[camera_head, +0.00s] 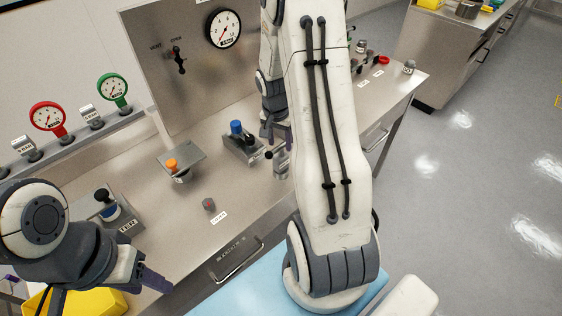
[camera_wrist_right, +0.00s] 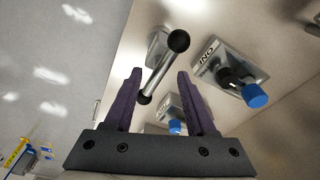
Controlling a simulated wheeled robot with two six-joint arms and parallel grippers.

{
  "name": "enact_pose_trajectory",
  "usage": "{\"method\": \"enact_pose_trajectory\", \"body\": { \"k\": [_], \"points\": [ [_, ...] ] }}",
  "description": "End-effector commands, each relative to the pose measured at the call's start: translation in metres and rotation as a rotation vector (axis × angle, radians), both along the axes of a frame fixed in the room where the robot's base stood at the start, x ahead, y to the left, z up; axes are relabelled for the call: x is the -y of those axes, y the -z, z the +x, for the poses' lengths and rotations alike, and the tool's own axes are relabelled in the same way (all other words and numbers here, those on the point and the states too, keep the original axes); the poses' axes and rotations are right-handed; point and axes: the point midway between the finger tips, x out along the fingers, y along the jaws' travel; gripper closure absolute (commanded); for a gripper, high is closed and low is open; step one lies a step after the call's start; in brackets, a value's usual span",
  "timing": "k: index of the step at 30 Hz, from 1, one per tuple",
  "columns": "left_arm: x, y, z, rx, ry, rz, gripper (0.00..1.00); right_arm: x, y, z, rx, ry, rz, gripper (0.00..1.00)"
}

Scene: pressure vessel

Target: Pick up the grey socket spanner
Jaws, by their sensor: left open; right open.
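What appears to be the grey socket spanner (camera_wrist_right: 160,72) shows in the right wrist view as a metal bar with black ball ends. It lies slantwise between the two purple fingers of my right gripper (camera_wrist_right: 155,75), which is open and not closed on it. In the head view the spanner (camera_head: 281,163) is at the bench's right part, partly hidden by my right arm. My right gripper (camera_head: 276,136) is just above it there. My left gripper (camera_head: 150,277) is open and empty over the bench's front left, far from the spanner.
A blue-knobbed block (camera_head: 240,143) stands just left of the spanner. An orange-knobbed plate (camera_head: 180,164), a small grey-red piece (camera_head: 208,204) and a black-knobbed block (camera_head: 112,215) are further left. A steel panel with a gauge (camera_head: 223,29) rises behind. The bench front is mostly clear.

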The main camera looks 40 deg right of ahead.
Motion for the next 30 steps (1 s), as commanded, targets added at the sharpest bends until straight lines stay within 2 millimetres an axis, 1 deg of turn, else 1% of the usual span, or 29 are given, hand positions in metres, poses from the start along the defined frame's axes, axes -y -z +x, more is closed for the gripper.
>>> {"method": "enact_pose_trajectory", "body": {
  "k": [1, 2, 3, 7, 10, 15, 16, 17, 18, 20, 30],
  "points": [
    [0.0, -0.009, 0.0, 0.0, 0.001, 0.0, 0.5, 0.001, 0.005, -0.003, -0.007, 0.002, 0.003, 0.44],
    [0.0, -0.011, 0.0, 0.0, 0.001, 0.0, 0.5, 0.001, 0.009, -0.004, -0.006, 0.001, 0.004, 0.44],
    [0.0, -0.011, 0.0, 0.0, 0.002, 0.0, 0.5, 0.002, 0.016, -0.004, -0.005, 0.001, 0.003, 0.44],
    [0.0, -0.013, 0.0, 0.0, 0.002, 0.0, 0.5, 0.004, 0.029, -0.002, -0.002, 0.001, 0.001, 0.44],
    [0.0, -0.013, 0.0, 0.0, 0.002, 0.0, 0.5, 0.005, 0.033, -0.001, 0.0, 0.001, 0.001, 0.44],
    [0.0, -0.012, 0.0, 0.0, 0.002, 0.0, 0.5, 0.005, 0.033, -0.001, 0.001, 0.001, 0.001, 0.44],
    [0.0, -0.012, 0.0, 0.0, 0.002, 0.0, 0.5, 0.005, 0.033, -0.001, 0.001, 0.001, 0.001, 0.52],
    [0.0, -0.012, 0.0, 0.0, 0.002, 0.0, 0.5, 0.005, 0.033, -0.001, 0.001, 0.001, 0.001, 0.63],
    [0.0, -0.012, 0.0, 0.0, 0.002, 0.0, 0.5, 0.005, 0.033, -0.001, 0.001, 0.001, 0.001, 0.78],
    [0.0, -0.012, 0.0, 0.0, 0.002, 0.0, 0.5, 0.005, 0.033, -0.001, 0.001, 0.001, 0.001, 1.0],
    [0.0, -0.012, 0.0, 0.0, 0.002, 0.0, 0.5, 0.004, 0.033, -0.001, 0.0, 0.0, 0.001, 1.0]
  ]
}}
